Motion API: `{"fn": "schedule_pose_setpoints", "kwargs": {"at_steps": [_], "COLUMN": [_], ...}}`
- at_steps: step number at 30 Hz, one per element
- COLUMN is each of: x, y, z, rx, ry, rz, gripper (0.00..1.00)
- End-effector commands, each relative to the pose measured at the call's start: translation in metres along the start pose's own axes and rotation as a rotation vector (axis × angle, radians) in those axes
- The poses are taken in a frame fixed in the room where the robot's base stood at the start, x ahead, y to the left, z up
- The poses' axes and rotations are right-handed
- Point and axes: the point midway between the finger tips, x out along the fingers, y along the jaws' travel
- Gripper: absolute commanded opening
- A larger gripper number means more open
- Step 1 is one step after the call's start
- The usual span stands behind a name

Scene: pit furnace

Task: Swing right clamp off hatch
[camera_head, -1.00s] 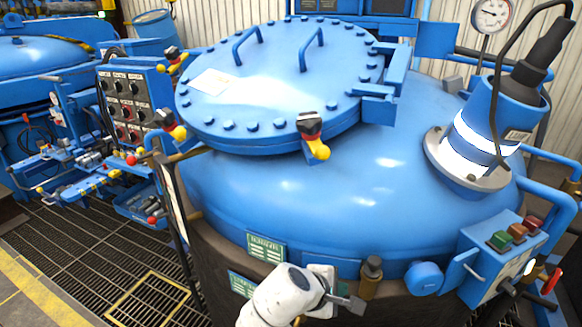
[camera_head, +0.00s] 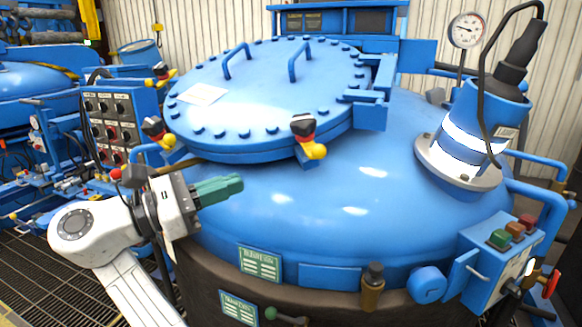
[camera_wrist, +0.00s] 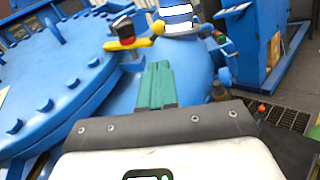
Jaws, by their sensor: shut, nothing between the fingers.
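The round blue hatch (camera_head: 260,95) lies shut on the domed vessel. The right clamp (camera_head: 309,138) sits at the hatch's front right rim, with a black-and-red knob and a yellow end pointing outward. In the wrist view the right clamp (camera_wrist: 128,40) stands beyond my fingertips at the rim. My gripper (camera_head: 236,184) has green fingers shut together and empty. It is over the front left of the dome, pointing right, clearly apart from the clamp. It also shows in the wrist view (camera_wrist: 158,70). Two other clamps (camera_head: 156,132) (camera_head: 161,73) sit along the hatch's left side.
A blue sight-tube (camera_head: 475,125) with a cable rises at the right, and a button box (camera_head: 500,255) hangs at the front right. A brass fitting (camera_head: 373,288) stands at the vessel's front. The dome between my gripper and the right clamp is clear.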

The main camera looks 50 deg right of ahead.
Motion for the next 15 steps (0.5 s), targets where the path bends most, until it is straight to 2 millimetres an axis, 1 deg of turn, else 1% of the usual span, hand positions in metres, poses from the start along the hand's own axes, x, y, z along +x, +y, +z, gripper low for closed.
{"fn": "schedule_pose_setpoints", "kwargs": {"at_steps": [3, 11, 15], "x": [-0.0028, -0.0026, 0.0028], "y": [0.001, 0.001, 0.0011], "z": [0.0047, 0.0049, 0.005], "rx": [-0.011, -0.01, -0.01], "ry": [-0.013, -0.013, -0.013], "rz": [-0.004, -0.004, -0.004], "gripper": [0.0, 0.0, 0.0]}}
